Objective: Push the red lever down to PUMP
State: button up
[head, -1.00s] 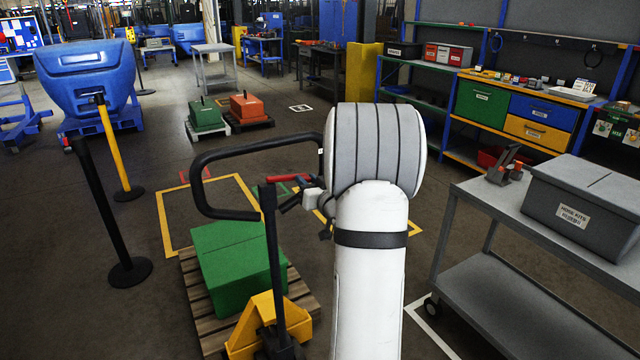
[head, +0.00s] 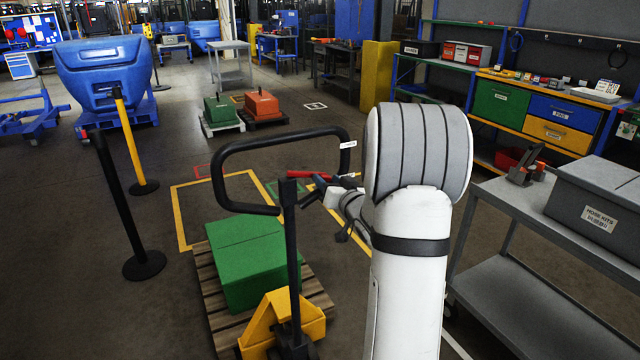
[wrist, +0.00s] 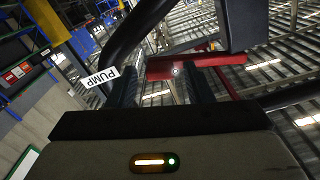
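The red lever (head: 308,174) sticks out from the top of the pallet jack's dark upright (head: 291,240), below the black loop handle (head: 228,150). It also shows in the wrist view (wrist: 190,62), crossing just beyond my fingertips; I cannot tell whether they touch it. My gripper (head: 314,190) is at the lever, partly hidden by my arm in the head view. In the wrist view my gripper (wrist: 166,75) has its two dark fingers apart with nothing held between them. A white PUMP tag (wrist: 101,77) is left of the fingers, beside the black handle.
A green block (head: 245,260) sits on a wooden pallet (head: 222,325) by the jack's yellow base (head: 270,325). A grey cart (head: 510,210) with a grey box (head: 600,205) stands at right. Barrier posts (head: 122,140) stand at left. Floor beyond the pallet is mostly clear.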

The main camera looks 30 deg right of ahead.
jog(key=shift+s+b, duration=0.5)
jog(key=shift+s, duration=3.45)
